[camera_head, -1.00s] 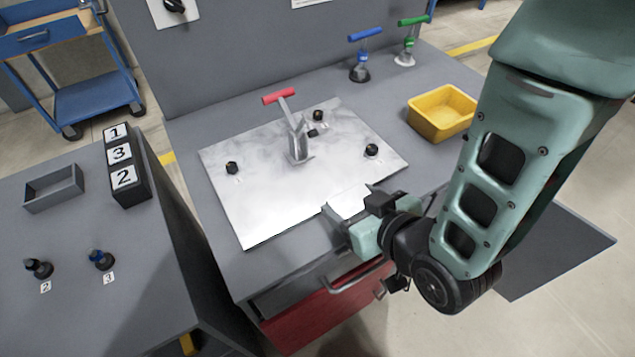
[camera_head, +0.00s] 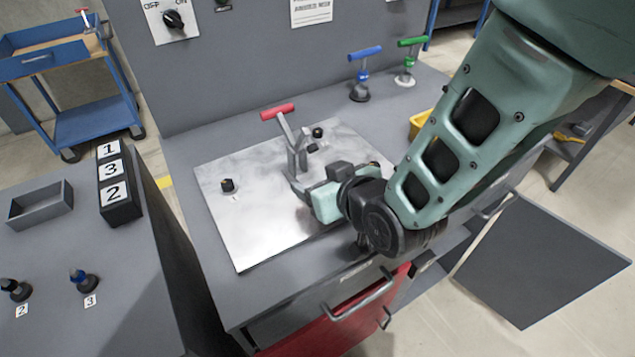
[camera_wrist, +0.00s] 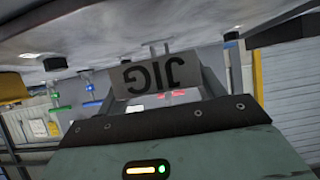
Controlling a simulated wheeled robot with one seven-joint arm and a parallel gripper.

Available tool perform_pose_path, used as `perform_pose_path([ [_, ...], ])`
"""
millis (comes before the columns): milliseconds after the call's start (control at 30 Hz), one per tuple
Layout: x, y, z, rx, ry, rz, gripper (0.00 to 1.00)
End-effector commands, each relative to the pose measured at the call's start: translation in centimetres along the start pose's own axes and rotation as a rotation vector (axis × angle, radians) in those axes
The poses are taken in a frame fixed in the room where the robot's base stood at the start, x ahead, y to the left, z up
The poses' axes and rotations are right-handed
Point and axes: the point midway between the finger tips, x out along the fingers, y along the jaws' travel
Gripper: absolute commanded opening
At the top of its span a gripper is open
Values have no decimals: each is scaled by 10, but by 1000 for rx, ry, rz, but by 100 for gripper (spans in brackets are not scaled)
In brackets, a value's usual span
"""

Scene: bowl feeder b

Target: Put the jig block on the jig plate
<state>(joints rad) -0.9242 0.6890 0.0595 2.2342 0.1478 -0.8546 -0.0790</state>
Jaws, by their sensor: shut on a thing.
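The jig plate (camera_head: 250,220) is a flat silver sheet on the grey workbench, with a red-handled toggle clamp (camera_head: 292,135) standing on it and black knobs around. My gripper (camera_head: 308,192) is low at the plate's right-hand part, close in front of the clamp. In the wrist view my gripper (camera_wrist: 158,82) is shut on the jig block (camera_wrist: 155,77), a light grey block with the dark letters JIG, seen upside down. The plate also shows along the top of the wrist view (camera_wrist: 100,22). In the head view the block is hidden; I cannot tell whether it touches the plate.
Blue-handled (camera_head: 360,75) and green-handled (camera_head: 409,62) tools stand at the bench's back. A yellow bin (camera_head: 420,122) is partly behind my arm. A red drawer front (camera_head: 335,325) and an open grey door (camera_head: 545,260) are below. A side table (camera_head: 85,235) stands left.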

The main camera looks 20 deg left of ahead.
Motion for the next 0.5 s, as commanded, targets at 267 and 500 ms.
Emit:
perform_pose_path([
  [267,19,0,4,-1,-3,1,29],
  [500,29,0,23,0,1,0,29],
])
